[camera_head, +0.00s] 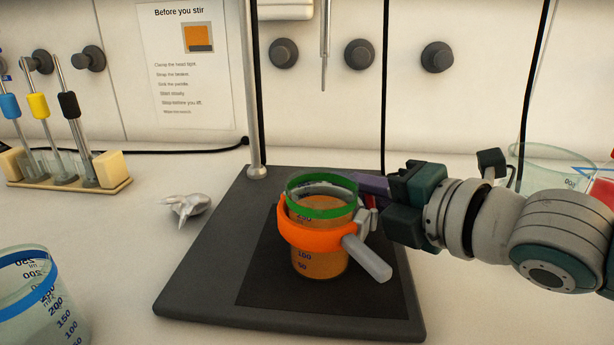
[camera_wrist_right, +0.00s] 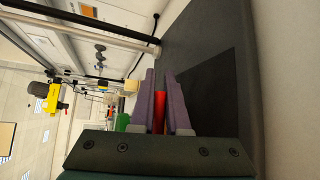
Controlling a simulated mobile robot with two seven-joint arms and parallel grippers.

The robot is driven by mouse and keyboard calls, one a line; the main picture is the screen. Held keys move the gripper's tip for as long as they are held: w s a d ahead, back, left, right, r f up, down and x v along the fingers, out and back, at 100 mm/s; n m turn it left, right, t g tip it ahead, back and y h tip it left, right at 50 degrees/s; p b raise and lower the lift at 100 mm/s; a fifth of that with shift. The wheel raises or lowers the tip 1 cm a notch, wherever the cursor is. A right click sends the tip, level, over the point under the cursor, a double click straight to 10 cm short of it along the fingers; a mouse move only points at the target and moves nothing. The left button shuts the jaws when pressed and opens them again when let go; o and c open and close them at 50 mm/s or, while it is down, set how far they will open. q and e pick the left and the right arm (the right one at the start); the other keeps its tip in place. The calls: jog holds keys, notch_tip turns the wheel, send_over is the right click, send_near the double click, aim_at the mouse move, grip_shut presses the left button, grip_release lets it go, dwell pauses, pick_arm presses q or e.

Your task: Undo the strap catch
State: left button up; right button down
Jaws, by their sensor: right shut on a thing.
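A glass beaker (camera_head: 320,262) with a green rim and orange-brown liquid stands on the dark base plate (camera_head: 215,270) in the head view. An orange strap (camera_head: 312,236) runs around its upper part. A grey catch body (camera_head: 364,222) and a grey bar (camera_head: 368,258) sit on the strap's right side. My right gripper (camera_head: 368,187) reaches in from the right, its purple fingers beside the beaker's upper right. In the wrist view its fingers (camera_wrist_right: 160,85) are shut on a red piece (camera_wrist_right: 159,113) at the catch. The exact contact is partly hidden in the head view. My left gripper is out of view.
A metal post (camera_head: 252,90) rises from the plate's back left, and a thin rod (camera_head: 324,50) hangs above the beaker. A crumpled silver thing (camera_head: 187,205) lies left of the plate. A blue-rimmed beaker (camera_head: 40,295) stands front left, a pipette rack (camera_head: 70,182) back left.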

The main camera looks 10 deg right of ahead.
jog(key=shift+d+h, duration=0.1)
jog(key=shift+h, duration=0.2)
jog(key=shift+s+d+m+t+h+p, duration=0.1)
jog(key=shift+d+m+t+h+p, duration=0.15)
jog(key=shift+m+h+p, duration=0.2)
jog(key=shift+d+m+t+h+p, duration=0.15)
jog(key=shift+m+t+h+p, duration=0.15)
jog(key=shift+m+h, duration=0.25)
jog(key=shift+s+d+m+t+h, duration=0.1)
jog(key=shift+d+m+t+h, duration=0.15)
jog(key=shift+d+m+h, duration=0.4)
jog(key=m+h, duration=0.1)
jog(key=d+m+h, duration=0.1)
jog(key=h, duration=0.1)
jog(key=shift+s+f+b, duration=0.15)
jog(key=shift+s+b, duration=0.05)
jog(key=shift+b, duration=0.1)
jog(key=shift+s+d+m+h+b, duration=0.15)
jog(key=shift+d+m+h+b, duration=0.15)
jog(key=shift+m+h, duration=0.35)
jog(key=shift+s+d+m+h+b, duration=0.2)
jog(key=shift+m+h+b, duration=0.15)
jog(key=shift+h, duration=0.35)
jog(key=c, duration=0.9)
grip_release()
